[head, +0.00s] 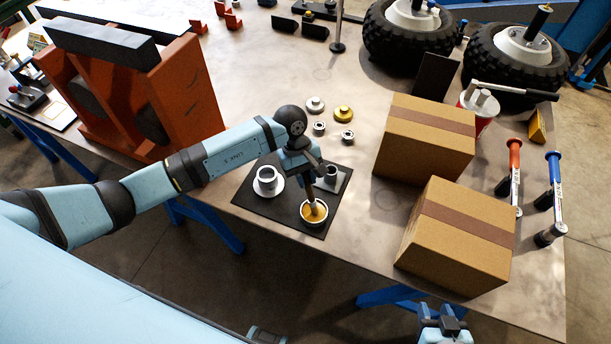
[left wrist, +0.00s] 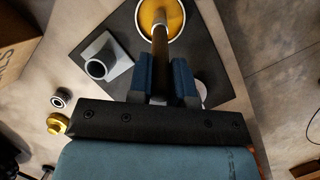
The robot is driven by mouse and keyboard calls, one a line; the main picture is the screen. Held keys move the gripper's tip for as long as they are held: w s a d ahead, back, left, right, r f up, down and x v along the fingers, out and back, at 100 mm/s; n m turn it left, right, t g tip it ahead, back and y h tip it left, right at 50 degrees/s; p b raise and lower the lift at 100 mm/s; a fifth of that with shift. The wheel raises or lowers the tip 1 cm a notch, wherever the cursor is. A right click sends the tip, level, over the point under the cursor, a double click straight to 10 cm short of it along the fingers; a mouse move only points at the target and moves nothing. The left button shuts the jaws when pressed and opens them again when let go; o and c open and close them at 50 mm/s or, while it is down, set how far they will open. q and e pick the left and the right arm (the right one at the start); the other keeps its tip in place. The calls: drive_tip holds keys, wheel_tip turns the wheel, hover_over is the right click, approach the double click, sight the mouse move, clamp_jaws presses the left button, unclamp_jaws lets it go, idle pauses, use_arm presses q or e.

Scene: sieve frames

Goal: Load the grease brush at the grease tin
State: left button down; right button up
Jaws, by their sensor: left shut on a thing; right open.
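The grease tin (head: 304,219), a small round tin with a pale rim and amber grease, stands near the front of a black mat (head: 246,197). My left gripper (head: 311,187) is above it, shut on the grease brush (head: 312,207), whose lower end points down into the tin. In the left wrist view the brush handle (left wrist: 160,45) runs from between the blue fingers to the grease in the tin (left wrist: 176,30); the brush tip cannot be made out clearly. My right gripper (head: 443,326) is open and empty at the bottom edge, off the table's front.
Cardboard boxes (head: 427,135) stand to the right. Small round metal parts (head: 343,115) lie behind. An orange fixture (head: 185,95) stands left.

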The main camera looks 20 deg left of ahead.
idle(0.3)
use_arm(q)
drive_tip(key=shift+r+p, duration=0.4)
drive_tip(key=shift+r, duration=0.5)
drive_tip(key=shift+r+p, duration=0.75)
drive_tip(key=shift+r, duration=1.8)
